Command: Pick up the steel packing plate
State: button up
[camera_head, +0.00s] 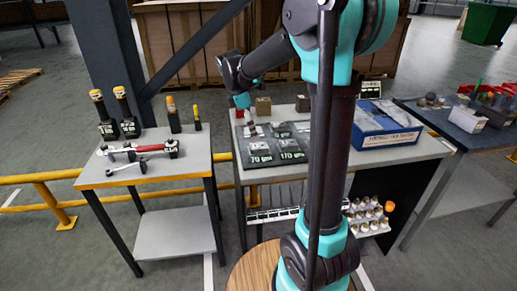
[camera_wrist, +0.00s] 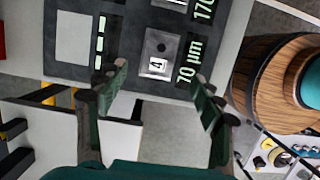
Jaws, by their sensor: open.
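A square grey metal plate (camera_wrist: 163,45) with a dark hole and a white "4" tag lies on a dark board beside a "70 µm" label. A plain pale square (camera_wrist: 77,38) lies to its left in the wrist view. I cannot tell for sure which one is the steel packing plate. In the wrist view my gripper (camera_wrist: 160,78) is open and empty, its two green fingers apart below the tagged plate. In the head view my gripper (camera_head: 243,104) is over the left part of the middle table, and small plates show on the dark board (camera_head: 243,170).
A side table (camera_head: 190,168) at left holds tools. A wooden block (camera_head: 263,106) stands behind the board. A yellow rail (camera_head: 40,178) runs behind the side table. Several capped items (camera_head: 368,212) sit on the lower shelf.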

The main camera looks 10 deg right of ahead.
aim_at(259, 146)
jog(key=shift+x, duration=3.75)
grip_shut()
